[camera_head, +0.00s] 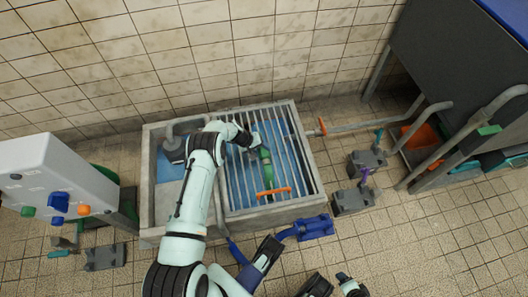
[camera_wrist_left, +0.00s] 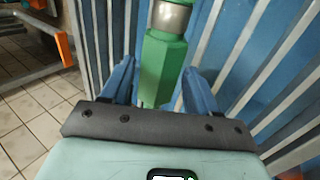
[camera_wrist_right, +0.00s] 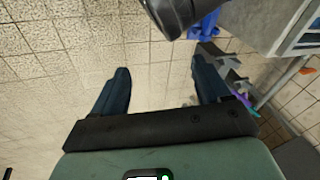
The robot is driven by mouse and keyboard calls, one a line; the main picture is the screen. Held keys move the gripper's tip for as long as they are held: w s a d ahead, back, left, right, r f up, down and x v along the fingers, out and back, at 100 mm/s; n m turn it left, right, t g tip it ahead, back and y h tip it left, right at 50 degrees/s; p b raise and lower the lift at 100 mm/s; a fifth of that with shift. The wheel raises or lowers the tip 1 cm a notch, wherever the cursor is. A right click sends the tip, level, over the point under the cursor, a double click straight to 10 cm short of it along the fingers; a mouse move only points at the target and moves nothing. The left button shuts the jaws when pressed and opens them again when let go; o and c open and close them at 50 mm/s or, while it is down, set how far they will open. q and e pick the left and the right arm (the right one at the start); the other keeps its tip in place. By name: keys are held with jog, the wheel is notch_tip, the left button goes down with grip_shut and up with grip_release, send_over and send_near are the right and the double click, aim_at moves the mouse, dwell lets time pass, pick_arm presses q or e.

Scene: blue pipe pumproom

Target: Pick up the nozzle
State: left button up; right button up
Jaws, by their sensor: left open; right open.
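A green nozzle (camera_head: 265,158) with a metal collar lies on the slatted grate (camera_head: 232,190) of the basin. In the left wrist view the nozzle (camera_wrist_left: 163,65) lies between the fingers of my left gripper (camera_wrist_left: 158,68), which is open; I cannot tell whether they touch it. In the head view my left gripper (camera_head: 252,143) is at the nozzle's far end and partly hides it. My right gripper (camera_wrist_right: 160,65) is open and empty above the tiled floor, well away from the nozzle.
An orange handle (camera_head: 273,192) lies at the grate's near side. A blue object (camera_head: 308,228) is on the floor in front of the basin. Grey blocks (camera_head: 352,200) stand right of it. A white cabinet (camera_head: 50,180) is at left, a dark table (camera_head: 450,60) at right.

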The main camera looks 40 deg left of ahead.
aim_at(260, 150)
pick_arm(q)
jog(key=shift+w+f, duration=0.1)
jog(key=shift+f, duration=0.1)
jog(key=shift+c, duration=0.3)
pick_arm(e)
jog(key=shift+w+d+f, duration=0.1)
pick_arm(q)
jog(key=shift+r, duration=0.1)
jog(key=c, duration=1)
notch_tip(260, 150, up, 20)
jog(key=p, duration=0.4)
jog(key=shift+p, duration=0.4)
pick_arm(e)
jog(key=s+a+r+g+y, duration=0.1)
jog(key=s+a+r+g, duration=0.1)
jog(key=s+r, duration=0.3)
jog(key=shift+s+a+r+n, duration=0.15)
jog(key=shift+s+a+n, duration=0.15)
jog(key=shift+s+a, duration=0.65)
jog(key=shift+s, duration=0.1)
